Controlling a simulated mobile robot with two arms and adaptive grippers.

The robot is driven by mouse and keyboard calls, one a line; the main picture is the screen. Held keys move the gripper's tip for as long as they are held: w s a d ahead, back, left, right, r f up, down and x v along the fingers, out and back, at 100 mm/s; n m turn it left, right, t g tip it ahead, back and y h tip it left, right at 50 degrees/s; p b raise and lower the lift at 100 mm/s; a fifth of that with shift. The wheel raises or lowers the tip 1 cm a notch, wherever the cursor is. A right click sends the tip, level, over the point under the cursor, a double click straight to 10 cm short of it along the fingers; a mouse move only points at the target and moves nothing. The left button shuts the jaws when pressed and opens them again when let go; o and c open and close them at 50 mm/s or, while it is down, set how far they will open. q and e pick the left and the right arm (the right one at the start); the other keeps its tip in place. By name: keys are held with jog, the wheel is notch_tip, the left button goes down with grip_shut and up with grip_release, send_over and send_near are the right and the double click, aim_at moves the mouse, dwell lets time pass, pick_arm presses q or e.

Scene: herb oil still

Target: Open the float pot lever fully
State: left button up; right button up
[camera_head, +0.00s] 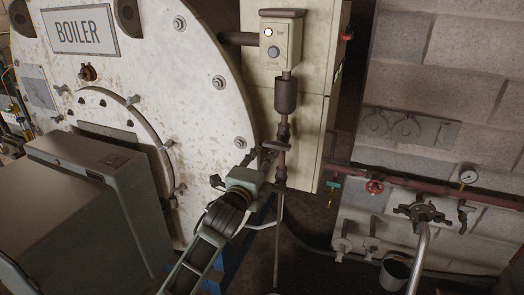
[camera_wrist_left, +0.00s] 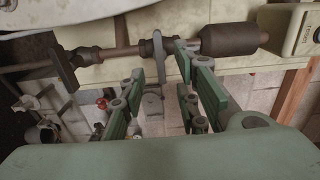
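The float pot is a dark cylinder (camera_head: 285,95) on a thin vertical pipe below a pale control box, right of the boiler. In the left wrist view the float pot (camera_wrist_left: 228,39) lies at the upper right on its pipe. A grey lever (camera_wrist_left: 153,75) comes off the pipe beside it. My left gripper (camera_head: 266,160) is at the pipe below the float pot in the head view. In the left wrist view its fingers (camera_wrist_left: 160,68) stand apart on either side of the lever. I cannot tell whether either finger touches it. My right gripper is not in view.
The large boiler (camera_head: 150,70) fills the left, with a grey cabinet (camera_head: 90,210) before it. The control box (camera_head: 281,42) is above the float pot. A red pipe (camera_head: 400,187) with valves runs along the block wall at right, above a bucket (camera_head: 394,272).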

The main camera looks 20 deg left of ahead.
aim_at(275, 148)
pick_arm(q)
jog(key=w, duration=0.2)
jog(key=w+p, duration=0.1)
jog(key=w, duration=0.3)
jog(key=shift+w+d+p, duration=0.3)
jog(key=shift+w, duration=0.05)
jog(key=shift+w+d, duration=0.1)
jog(key=shift+w, duration=0.7)
jog(key=shift+c, duration=1.3)
jog(key=shift+f, duration=0.1)
grip_shut()
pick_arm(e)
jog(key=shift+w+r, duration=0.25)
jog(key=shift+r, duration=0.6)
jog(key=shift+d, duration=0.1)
